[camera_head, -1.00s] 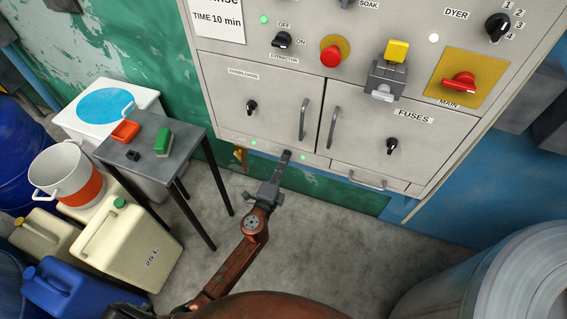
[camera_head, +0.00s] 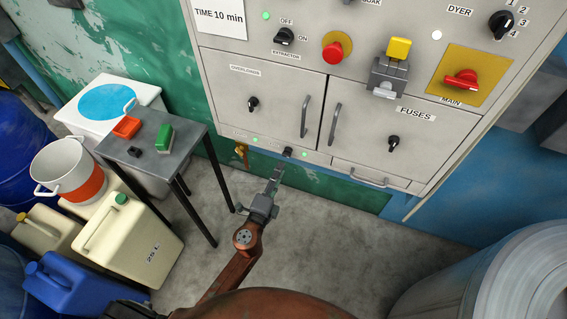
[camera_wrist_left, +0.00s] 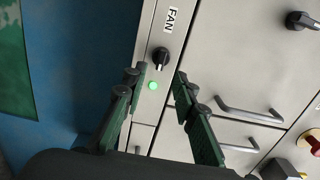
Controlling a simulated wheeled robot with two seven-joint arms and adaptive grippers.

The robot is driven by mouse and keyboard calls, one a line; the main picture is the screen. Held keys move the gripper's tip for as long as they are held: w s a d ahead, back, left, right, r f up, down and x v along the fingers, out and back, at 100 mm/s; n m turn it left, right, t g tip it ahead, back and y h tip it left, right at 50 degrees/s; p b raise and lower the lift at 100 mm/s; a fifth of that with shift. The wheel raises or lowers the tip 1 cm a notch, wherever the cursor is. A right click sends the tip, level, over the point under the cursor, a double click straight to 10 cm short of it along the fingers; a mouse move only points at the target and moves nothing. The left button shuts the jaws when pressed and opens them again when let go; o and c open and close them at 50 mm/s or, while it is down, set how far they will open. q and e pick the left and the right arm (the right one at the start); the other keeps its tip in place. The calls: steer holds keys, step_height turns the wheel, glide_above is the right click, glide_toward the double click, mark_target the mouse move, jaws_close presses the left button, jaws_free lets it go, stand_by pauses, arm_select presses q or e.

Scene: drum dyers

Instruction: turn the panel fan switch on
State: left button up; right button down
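The fan switch is a small black rotary knob (camera_head: 287,152) on the narrow lower strip of the grey panel. The left wrist view shows it as a black knob (camera_wrist_left: 160,58) beside the FAN label (camera_wrist_left: 171,20), with a lit green lamp (camera_wrist_left: 152,85) next to it. My left gripper (camera_head: 277,171) is just below and in front of the knob, apart from it. In the left wrist view its two fingers (camera_wrist_left: 160,74) are spread and empty, with the knob just beyond the gap between the tips. My right gripper is not in view.
The panel's door handles (camera_head: 305,117) stick out above the strip. A yellow-brown tap-like part (camera_head: 241,153) is left of the knob. A small table (camera_head: 183,147) and jerrycans (camera_head: 128,243) stand at left, a grey drum (camera_head: 510,275) at right. The floor between is clear.

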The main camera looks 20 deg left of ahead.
arm_select(q)
steer(key=s, duration=0.6)
steer(key=shift+a, duration=0.1)
stand_by(0.3)
